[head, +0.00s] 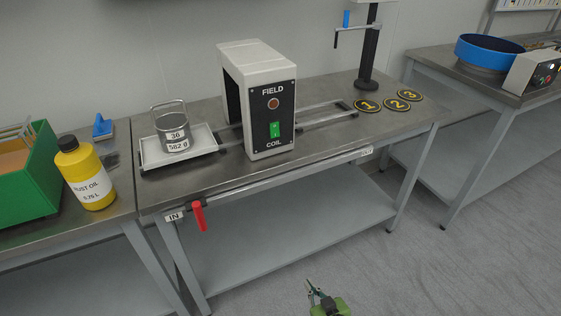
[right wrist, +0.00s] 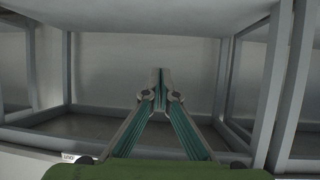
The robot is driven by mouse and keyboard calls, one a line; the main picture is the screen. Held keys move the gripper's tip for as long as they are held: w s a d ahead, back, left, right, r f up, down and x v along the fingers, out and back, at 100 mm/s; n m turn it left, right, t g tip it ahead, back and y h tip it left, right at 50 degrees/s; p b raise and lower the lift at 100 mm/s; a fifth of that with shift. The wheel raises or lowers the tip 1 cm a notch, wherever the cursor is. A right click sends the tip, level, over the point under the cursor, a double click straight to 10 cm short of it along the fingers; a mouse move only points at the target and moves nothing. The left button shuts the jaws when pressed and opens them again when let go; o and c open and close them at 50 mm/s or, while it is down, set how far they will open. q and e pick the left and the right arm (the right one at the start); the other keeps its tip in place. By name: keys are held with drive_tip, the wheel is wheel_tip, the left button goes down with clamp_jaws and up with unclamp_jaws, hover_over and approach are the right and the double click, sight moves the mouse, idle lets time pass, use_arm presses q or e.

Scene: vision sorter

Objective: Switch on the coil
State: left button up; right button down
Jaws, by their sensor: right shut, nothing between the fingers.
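The coil (head: 257,100) is a white arch-shaped housing with a black front panel marked FIELD and COIL, on the middle of the steel bench. My right gripper (head: 313,288) is low at the bottom of the head view, in front of the bench and well below the switch, touching nothing. In the right wrist view its fingertips (right wrist: 160,72) meet, shut with nothing between them, facing the space under a bench. My left gripper is out of view.
A white tray (head: 150,157) with a metal pot (head: 172,128) sits left of the coil on rails. A red handle (head: 198,216) hangs at the bench's front edge. A yellow oil bottle (head: 85,174) and green crate (head: 30,175) stand left. Numbered discs (head: 367,105) lie right. Floor is free.

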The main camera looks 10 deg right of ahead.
sight(275, 132)
drive_tip(key=w+a+r+t+y+b, duration=0.1)
drive_tip(key=w+r+t+b, duration=0.3)
drive_tip(key=r, duration=0.5)
drive_tip(key=w+a+r+t+y+b, duration=0.1)
drive_tip(key=w+r+t+b, duration=0.15)
drive_tip(key=w+r, duration=0.55)
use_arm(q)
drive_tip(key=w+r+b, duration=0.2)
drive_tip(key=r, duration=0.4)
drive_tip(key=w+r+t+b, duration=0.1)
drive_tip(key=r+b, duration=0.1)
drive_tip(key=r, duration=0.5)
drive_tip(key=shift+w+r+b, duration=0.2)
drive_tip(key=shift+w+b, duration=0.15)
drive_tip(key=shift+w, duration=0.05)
use_arm(e)
wheel_tip(275, 132, up, 18)
drive_tip(key=s+n+t+y, duration=0.1)
drive_tip(key=s+t+y, duration=0.1)
drive_tip(key=t, duration=0.3)
drive_tip(key=shift+s+a+r+t+y, duration=0.15)
drive_tip(key=shift+s+a+t+y, duration=0.15)
drive_tip(key=shift+s+a+t, duration=0.1)
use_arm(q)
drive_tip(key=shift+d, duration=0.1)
